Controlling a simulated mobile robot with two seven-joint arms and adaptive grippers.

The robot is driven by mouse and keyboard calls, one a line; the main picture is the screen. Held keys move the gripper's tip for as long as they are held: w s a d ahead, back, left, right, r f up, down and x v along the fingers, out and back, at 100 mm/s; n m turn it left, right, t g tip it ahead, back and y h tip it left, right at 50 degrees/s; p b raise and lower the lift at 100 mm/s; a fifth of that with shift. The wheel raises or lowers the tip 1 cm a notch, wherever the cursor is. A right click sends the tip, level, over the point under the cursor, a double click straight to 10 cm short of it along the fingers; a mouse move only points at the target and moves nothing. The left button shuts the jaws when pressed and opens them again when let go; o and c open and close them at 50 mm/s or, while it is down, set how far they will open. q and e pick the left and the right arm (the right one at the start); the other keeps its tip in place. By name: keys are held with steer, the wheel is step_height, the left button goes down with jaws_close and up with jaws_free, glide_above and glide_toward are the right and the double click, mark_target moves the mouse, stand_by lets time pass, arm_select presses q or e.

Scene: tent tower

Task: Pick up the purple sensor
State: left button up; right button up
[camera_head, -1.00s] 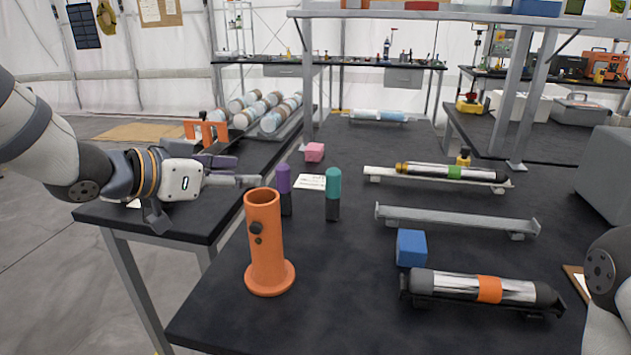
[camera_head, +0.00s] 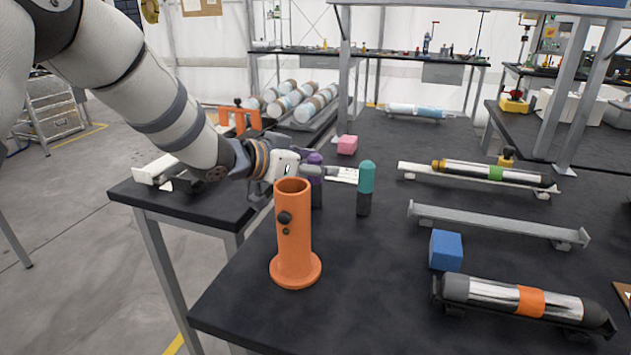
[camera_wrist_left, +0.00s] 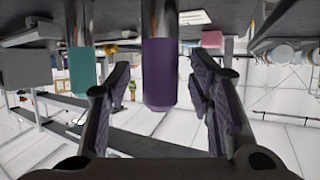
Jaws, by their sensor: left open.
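The purple sensor (camera_head: 315,158) has a purple cap on a dark body and stands upright on the dark table, behind the orange tube holder. My left gripper (camera_head: 328,172) reaches in from the left at the height of its cap and is open. In the left wrist view, which is upside down, the purple sensor (camera_wrist_left: 159,75) lies between the two spread fingers, with gaps on both sides. The gripper hides part of the sensor in the head view. My right gripper is not in view.
The orange tube holder (camera_head: 295,240) stands in front of the gripper. A teal sensor (camera_head: 366,178) stands close to the right. A pink block (camera_head: 347,145), a blue block (camera_head: 446,250) and several racks and cylinders are on the table. A raised shelf (camera_head: 480,5) crosses the back.

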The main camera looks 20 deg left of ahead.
arm_select(q)
steer(key=shift+r, duration=0.1)
jaws_close()
steer(key=shift+r, duration=0.1)
